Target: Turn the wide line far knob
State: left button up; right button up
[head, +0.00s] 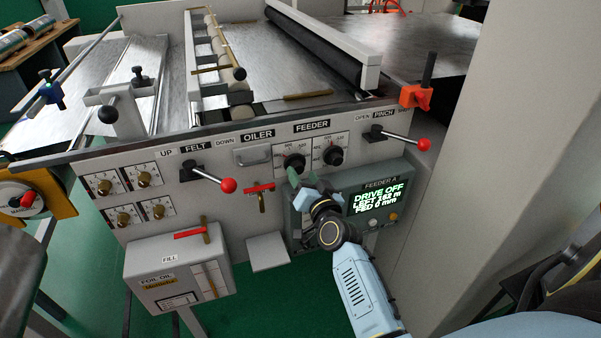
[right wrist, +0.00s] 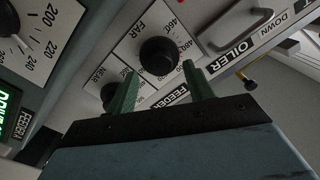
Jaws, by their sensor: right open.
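The black far knob (head: 294,161) is the left one of two round knobs under the FEEDER label on the grey front panel. In the right wrist view the knob (right wrist: 158,56) sits on a white scale plate marked FAR. The near knob (head: 333,156) is to its right; it shows partly behind a finger in the right wrist view (right wrist: 112,95). My right gripper (head: 304,184) is open and empty just below the far knob. In the right wrist view its green fingers (right wrist: 160,72) point toward the far knob, apart from it as far as I can tell. I cannot read any "wide line" label.
A display (head: 378,200) reads DRIVE OFF, right of my gripper. A red-handled valve (head: 260,195) and a red-ball lever (head: 228,185) stick out to the left. Another red-ball lever (head: 423,144) is at right. A large numbered dial (right wrist: 8,25) is close by.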

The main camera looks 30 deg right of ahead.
aim_at(296, 165)
jog(key=shift+w+d, duration=0.15)
jog(key=shift+w, duration=0.55)
jog(key=shift+w+d, duration=0.15)
jog(key=shift+w, duration=0.5)
jog(key=c, duration=1)
